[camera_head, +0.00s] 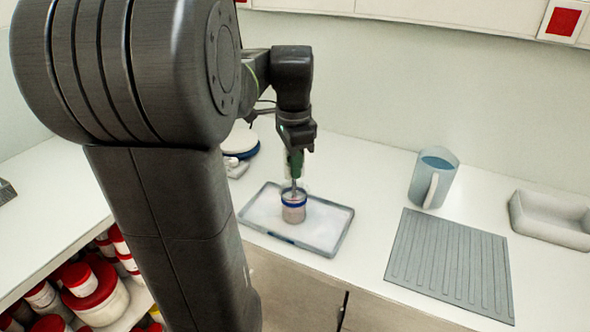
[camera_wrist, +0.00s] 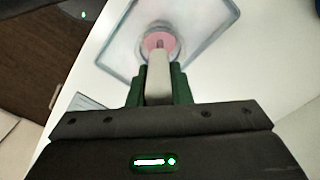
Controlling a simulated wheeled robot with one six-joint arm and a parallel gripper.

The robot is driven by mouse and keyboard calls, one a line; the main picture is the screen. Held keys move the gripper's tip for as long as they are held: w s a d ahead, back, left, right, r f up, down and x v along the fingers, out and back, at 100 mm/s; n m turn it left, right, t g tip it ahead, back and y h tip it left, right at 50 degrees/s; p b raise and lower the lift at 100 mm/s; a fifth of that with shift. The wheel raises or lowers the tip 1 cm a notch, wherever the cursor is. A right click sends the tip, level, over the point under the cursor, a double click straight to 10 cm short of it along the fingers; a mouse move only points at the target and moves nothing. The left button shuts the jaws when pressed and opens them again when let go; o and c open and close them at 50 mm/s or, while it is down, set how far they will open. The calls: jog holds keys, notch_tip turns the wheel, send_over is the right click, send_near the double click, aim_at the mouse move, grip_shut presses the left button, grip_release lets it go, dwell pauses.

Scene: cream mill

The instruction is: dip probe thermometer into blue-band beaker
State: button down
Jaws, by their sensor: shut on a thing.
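The blue-band beaker (camera_head: 293,211) stands upright on a shallow grey tray (camera_head: 327,246) on the counter. It holds pinkish contents. My gripper (camera_head: 295,160) is right above the beaker, pointing down. In the wrist view my gripper (camera_wrist: 158,88) has its green fingers shut on the pale handle of the probe thermometer (camera_wrist: 158,72). The thermometer's lower end reaches to the beaker mouth, and in the wrist view the beaker (camera_wrist: 172,37) lies straight beyond it. The tip appears within the beaker's rim; how deep it sits I cannot tell.
A blue-grey jug (camera_head: 432,180) stands right of the tray, behind a ribbed grey mat (camera_head: 450,265). A pale shallow bin (camera_head: 552,220) is at the far right. A white round item with a blue band (camera_head: 240,142) sits behind the tray. Red-lidded tubs (camera_head: 98,290) fill a shelf at lower left.

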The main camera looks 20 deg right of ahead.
dwell(0.3)
notch_tip(320, 180, up, 12)
jog(key=p, duration=1)
jog(key=shift+f+p, duration=0.25)
jog(key=shift+p, duration=0.05)
jog(key=m+p, duration=0.1)
jog(key=m, duration=0.4)
jog(key=shift+m, duration=0.3)
jog(key=shift+p, duration=0.5)
dwell(0.5)
jog(key=shift+f, duration=0.1)
dwell(0.5)
